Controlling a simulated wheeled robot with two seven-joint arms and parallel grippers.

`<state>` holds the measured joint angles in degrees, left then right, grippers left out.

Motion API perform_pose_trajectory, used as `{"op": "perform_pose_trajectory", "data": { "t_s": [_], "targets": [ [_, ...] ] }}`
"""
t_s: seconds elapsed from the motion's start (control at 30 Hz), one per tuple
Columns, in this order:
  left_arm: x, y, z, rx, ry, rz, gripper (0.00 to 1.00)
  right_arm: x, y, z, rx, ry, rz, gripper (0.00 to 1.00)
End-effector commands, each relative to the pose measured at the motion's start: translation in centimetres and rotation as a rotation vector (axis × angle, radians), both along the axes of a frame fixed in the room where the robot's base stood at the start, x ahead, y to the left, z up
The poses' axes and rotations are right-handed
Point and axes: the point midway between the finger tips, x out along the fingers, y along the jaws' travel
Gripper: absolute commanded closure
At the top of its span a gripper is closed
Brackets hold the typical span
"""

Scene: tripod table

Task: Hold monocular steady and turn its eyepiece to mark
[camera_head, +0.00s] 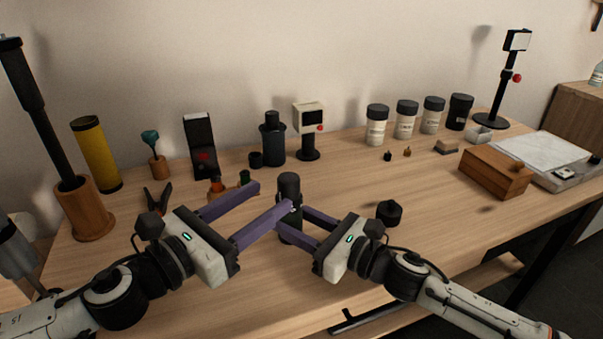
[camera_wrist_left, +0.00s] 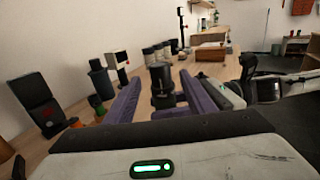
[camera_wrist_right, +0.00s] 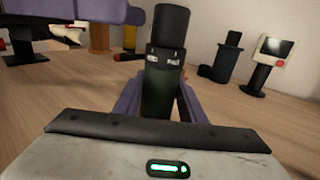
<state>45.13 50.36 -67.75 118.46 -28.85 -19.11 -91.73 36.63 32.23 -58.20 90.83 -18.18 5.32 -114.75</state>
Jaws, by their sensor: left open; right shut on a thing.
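The dark monocular (camera_head: 289,188) stands upright on the table in front of me. Its black eyepiece (camera_wrist_right: 173,25) is at the top, with a band of small white marks (camera_wrist_right: 164,56) just below; they are too small to read. My right gripper (camera_head: 293,224) is shut on the monocular's lower body. My left gripper (camera_head: 270,200) is open, its purple fingers reaching toward the monocular at the height of its upper part. In the left wrist view the monocular (camera_wrist_left: 162,88) shows between the left fingers' far ends; I cannot tell whether they touch it.
Behind stand a dark bottle (camera_head: 272,145), a small screen on a stand (camera_head: 309,120) and a black display box (camera_head: 201,148). Several jars (camera_head: 377,125) and a wooden box (camera_head: 495,173) are to the right. A black knob-like piece (camera_head: 389,212) lies near the right gripper.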

Motion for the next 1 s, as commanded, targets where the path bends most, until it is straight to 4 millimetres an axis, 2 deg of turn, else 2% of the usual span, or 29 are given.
{"op": "perform_pose_trajectory", "data": {
  "t_s": [0.3, 0.5, 0.67, 0.97, 1.0],
  "targets": [
    [4.6, -4.5, 0.2, -0.002, -0.002, -0.002, 0.5, 0.0, 0.0, 0.0, 0.0, 0.0, 0.0, 0.93],
    [6.8, -6.5, 0.2, -0.002, -0.002, -0.001, 0.5, 0.0, 0.0, 0.0, 0.0, 0.0, 0.0, 0.93],
    [7.6, -7.2, 0.2, -0.001, -0.002, -0.001, 0.5, 0.0, 0.0, 0.0, 0.0, 0.0, 0.0, 0.93],
    [7.7, -7.3, 0.2, -0.001, -0.001, -0.001, 0.5, 0.0, 0.0, 0.0, 0.0, 0.0, 0.0, 0.93],
    [7.7, -7.3, 0.2, -0.001, -0.001, -0.001, 0.57, 0.0, 0.0, 0.0, 0.0, 0.0, 0.0, 0.93]
  ]
}}
